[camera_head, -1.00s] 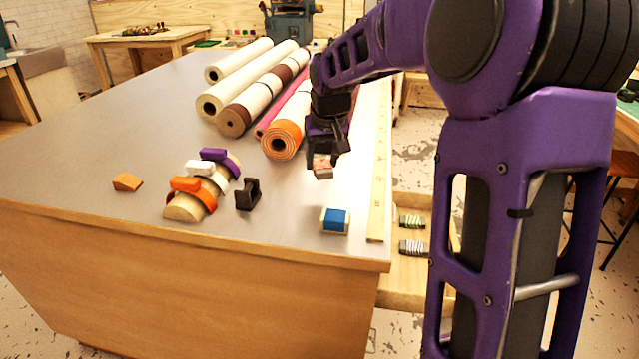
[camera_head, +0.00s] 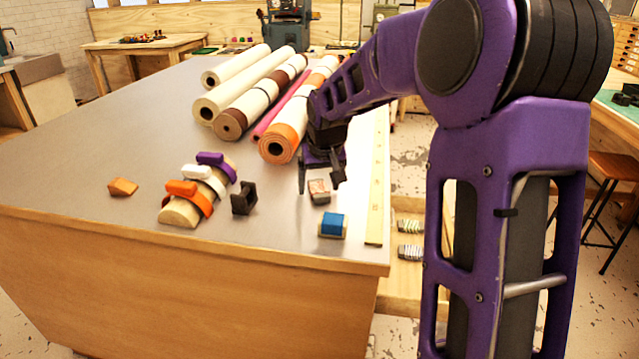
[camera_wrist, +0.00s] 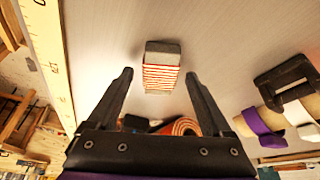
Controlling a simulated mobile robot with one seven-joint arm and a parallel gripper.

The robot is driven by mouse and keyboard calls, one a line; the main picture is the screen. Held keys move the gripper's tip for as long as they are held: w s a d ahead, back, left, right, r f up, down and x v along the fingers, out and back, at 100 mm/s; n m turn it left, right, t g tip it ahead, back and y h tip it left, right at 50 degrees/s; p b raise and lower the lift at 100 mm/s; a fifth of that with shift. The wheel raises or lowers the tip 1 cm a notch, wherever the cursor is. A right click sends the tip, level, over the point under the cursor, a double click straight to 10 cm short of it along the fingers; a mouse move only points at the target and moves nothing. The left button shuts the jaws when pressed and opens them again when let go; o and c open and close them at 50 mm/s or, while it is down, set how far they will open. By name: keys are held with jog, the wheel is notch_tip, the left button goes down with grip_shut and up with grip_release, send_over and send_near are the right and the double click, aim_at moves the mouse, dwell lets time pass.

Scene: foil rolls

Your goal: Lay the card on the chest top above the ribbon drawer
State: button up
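The card (camera_head: 319,191), a small grey block wound with red-and-white striped ribbon, lies on the grey chest top (camera_head: 270,210) near its right side. It also shows in the wrist view (camera_wrist: 162,68), just beyond my fingertips with a gap to each finger. My gripper (camera_head: 319,187) is open above the card, with one finger to each side; in the wrist view the fingers (camera_wrist: 160,75) are spread and empty. The ribbon drawer (camera_head: 405,285) sticks out below the top's right edge, partly hidden by my arm. Two wound cards (camera_head: 410,226) show in it.
A yellow ruler (camera_head: 376,205) runs along the right edge. A blue-topped block (camera_head: 332,225) lies in front of the card. A black holder (camera_head: 244,198) and an arched rack with coloured pieces (camera_head: 182,212) stand to the left. Long rolls (camera_head: 285,140) lie behind.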

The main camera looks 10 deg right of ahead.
jog(key=shift+r, duration=0.35)
jog(key=p+v, duration=0.2)
jog(key=v, duration=0.9)
jog(key=shift+s+r, duration=0.15)
jog(key=shift+r, duration=0.1)
